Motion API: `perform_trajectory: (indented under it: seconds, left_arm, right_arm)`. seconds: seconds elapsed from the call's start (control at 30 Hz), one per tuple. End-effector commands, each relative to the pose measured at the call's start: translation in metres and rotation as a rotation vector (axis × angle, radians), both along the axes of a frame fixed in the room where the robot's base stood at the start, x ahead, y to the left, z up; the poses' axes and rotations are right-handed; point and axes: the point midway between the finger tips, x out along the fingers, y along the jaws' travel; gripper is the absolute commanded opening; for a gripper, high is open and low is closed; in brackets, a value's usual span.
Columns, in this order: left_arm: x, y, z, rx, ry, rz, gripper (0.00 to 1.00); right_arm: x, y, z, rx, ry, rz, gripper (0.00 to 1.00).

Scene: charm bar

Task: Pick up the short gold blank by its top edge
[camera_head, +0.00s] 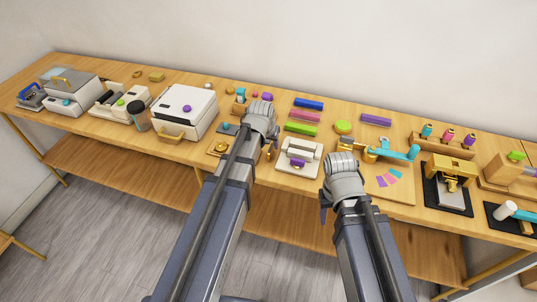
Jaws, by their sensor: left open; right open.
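I cannot tell for sure which thing is the short gold blank. A small gold piece (270,153) shows just right of my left gripper, partly hidden by it. A round gold piece (221,147) sits on a small base left of that gripper. My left gripper (262,122) is open above the middle of the bench, its fingers mostly hidden behind its wrist. My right gripper (341,172) is open near the front edge, right of the white device with a purple part (299,155). No object shows in either gripper.
The long wooden bench (235,88) is crowded. A white box machine (184,108) stands left, coloured bars (309,104) lie behind the grippers, and a turquoise-handled tool (398,153) and gold press (452,170) stand right. Small bare patches lie between them.

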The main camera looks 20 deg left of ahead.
Motion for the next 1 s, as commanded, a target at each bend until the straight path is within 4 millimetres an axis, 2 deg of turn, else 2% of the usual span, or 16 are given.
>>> perform_trajectory:
  seconds: [0.17,0.53,0.83,0.87,1.0]
  left_arm:
    - [0.002,0.000,-0.006,0.000,0.000,0.000,0.47]
    - [0.017,0.000,-0.047,0.000,0.001,0.000,0.47]
    - [0.018,0.000,-0.047,0.000,0.001,0.000,0.47]
    - [0.018,0.000,-0.047,0.000,0.001,0.000,0.46]
    - [0.018,0.000,-0.047,0.000,0.001,0.000,0.31]
  right_arm:
    - [0.000,0.000,-0.006,0.000,0.000,0.000,0.50]
    - [0.000,0.000,-0.046,0.000,0.000,0.000,0.50]
    - [0.000,0.000,-0.047,0.000,0.000,0.000,0.50]
    - [0.000,0.000,-0.047,0.000,0.000,0.000,0.50]
    - [0.000,0.000,-0.047,0.000,0.000,0.000,0.50]
